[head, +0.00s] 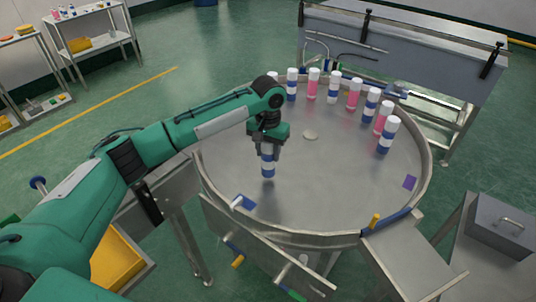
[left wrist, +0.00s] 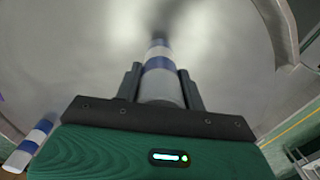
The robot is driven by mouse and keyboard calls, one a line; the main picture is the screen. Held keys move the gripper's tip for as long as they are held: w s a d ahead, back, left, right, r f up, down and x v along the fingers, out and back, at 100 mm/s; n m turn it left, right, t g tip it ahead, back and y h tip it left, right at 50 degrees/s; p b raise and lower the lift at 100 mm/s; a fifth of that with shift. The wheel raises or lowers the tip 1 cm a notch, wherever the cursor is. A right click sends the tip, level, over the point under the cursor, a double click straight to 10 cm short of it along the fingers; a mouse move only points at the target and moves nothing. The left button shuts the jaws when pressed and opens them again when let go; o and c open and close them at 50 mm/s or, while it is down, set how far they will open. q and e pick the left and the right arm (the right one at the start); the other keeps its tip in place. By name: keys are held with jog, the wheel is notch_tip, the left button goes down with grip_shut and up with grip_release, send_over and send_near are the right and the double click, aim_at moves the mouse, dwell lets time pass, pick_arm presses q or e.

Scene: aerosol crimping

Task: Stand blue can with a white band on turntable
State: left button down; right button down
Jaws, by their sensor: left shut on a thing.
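My left gripper (head: 267,147) points down over the left part of the round grey turntable (head: 320,195). It is shut on a blue can with a white band (head: 267,164), which hangs upright below the fingers. The can's lower end is at or close to the turntable surface; I cannot tell whether it touches. In the left wrist view, the can (left wrist: 160,64) sits between the two fingers (left wrist: 160,88), and its upper part is hidden by the gripper. My right gripper is not in view.
Several blue-banded cans (head: 388,135) and pink cans (head: 354,94) stand along the turntable's far and right rim. The turntable's centre and front are clear. A grey box (head: 502,222) stands at the right.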

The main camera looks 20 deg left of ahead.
pick_arm(q)
jog(key=shift+f, duration=1.3)
jog(key=c, duration=0.8)
grip_release()
jog(key=shift+f, duration=0.15)
jog(key=shift+c, duration=0.2)
jog(key=shift+r, duration=0.3)
notch_tip(320, 180, up, 11)
jog(key=b, duration=0.3)
jog(key=shift+f, duration=0.2)
jog(key=shift+r, duration=0.6)
